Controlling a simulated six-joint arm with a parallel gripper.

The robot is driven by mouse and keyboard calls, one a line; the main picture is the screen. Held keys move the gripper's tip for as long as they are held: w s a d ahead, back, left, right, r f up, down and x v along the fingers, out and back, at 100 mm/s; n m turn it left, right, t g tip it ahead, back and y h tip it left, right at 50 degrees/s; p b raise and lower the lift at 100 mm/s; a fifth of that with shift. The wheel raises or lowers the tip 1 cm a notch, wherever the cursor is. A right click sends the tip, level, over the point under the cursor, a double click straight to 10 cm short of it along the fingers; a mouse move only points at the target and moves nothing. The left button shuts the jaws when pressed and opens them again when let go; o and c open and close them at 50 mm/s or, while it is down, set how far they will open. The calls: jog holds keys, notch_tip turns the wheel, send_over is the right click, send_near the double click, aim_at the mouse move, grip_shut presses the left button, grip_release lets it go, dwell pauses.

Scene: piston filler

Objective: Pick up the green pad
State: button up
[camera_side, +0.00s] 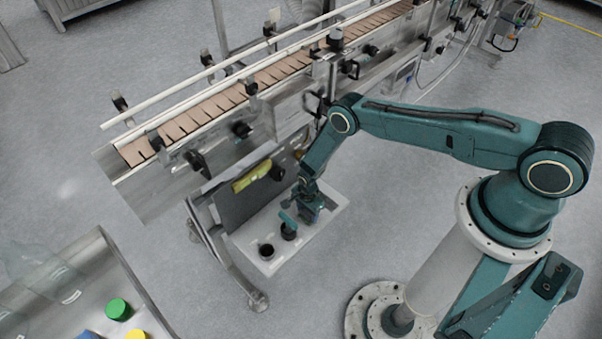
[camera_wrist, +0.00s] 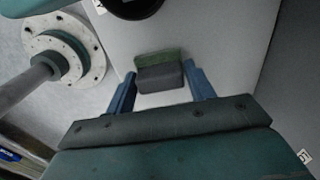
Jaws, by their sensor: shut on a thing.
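The green pad (camera_wrist: 160,73) is a small block with a green layer and a dark grey layer. In the wrist view it sits between the two blue fingers of my gripper (camera_wrist: 161,88), which is shut on it. In the side view my gripper (camera_side: 300,213) is low over the white tray (camera_side: 323,240), near its middle. The pad is not clearly made out there, being small and partly behind the fingers. I cannot tell whether the pad touches the tray surface.
A yellow-green item (camera_side: 252,177) is on the panel behind. The conveyor (camera_side: 215,105) runs behind the tray. A metal table with a green cap (camera_side: 118,309) is lower left.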

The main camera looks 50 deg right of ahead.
jog(key=shift+r, duration=0.1)
notch_tip(320, 180, up, 20)
dwell(0.9)
dwell(0.4)
jog(key=shift+o, duration=1.2)
jog(key=shift+c, duration=0.6)
jog(key=s+d+f, duration=0.2)
jog(key=d+f, duration=0.3)
jog(key=f, duration=0.1)
jog(key=s+d+f, duration=0.3)
jog(key=d+f, duration=0.2)
jog(key=f, duration=0.1)
jog(key=shift+s+f, duration=0.15)
jog(key=shift+s, duration=0.1)
